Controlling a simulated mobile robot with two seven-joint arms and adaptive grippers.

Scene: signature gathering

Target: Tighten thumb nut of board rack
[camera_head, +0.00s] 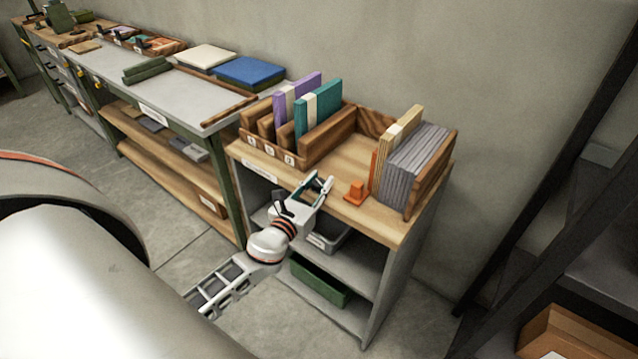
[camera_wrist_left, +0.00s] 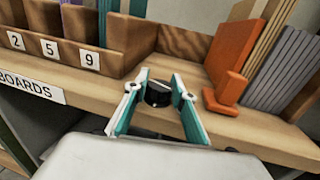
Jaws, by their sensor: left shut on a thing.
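The thumb nut, a black round knob with a pale line on top (camera_wrist_left: 158,94), sits on the wooden top of the board rack, near its front edge. My left gripper (camera_head: 318,184) reaches over this edge and is shut on the knob; its teal-lined fingers (camera_wrist_left: 160,82) stand on either side of it. In the head view the fingers hide the knob. The board rack (camera_head: 346,156) has a numbered divider at left and grey boards at right. My right gripper is not in view.
An orange stop block (camera_head: 355,193) stands right of my gripper, and grey boards (camera_head: 412,160) stand beyond it. Purple (camera_head: 308,86) and teal (camera_head: 322,103) boards stand in the left slots. A grey workbench (camera_head: 150,88) is at left, dark shelving at right.

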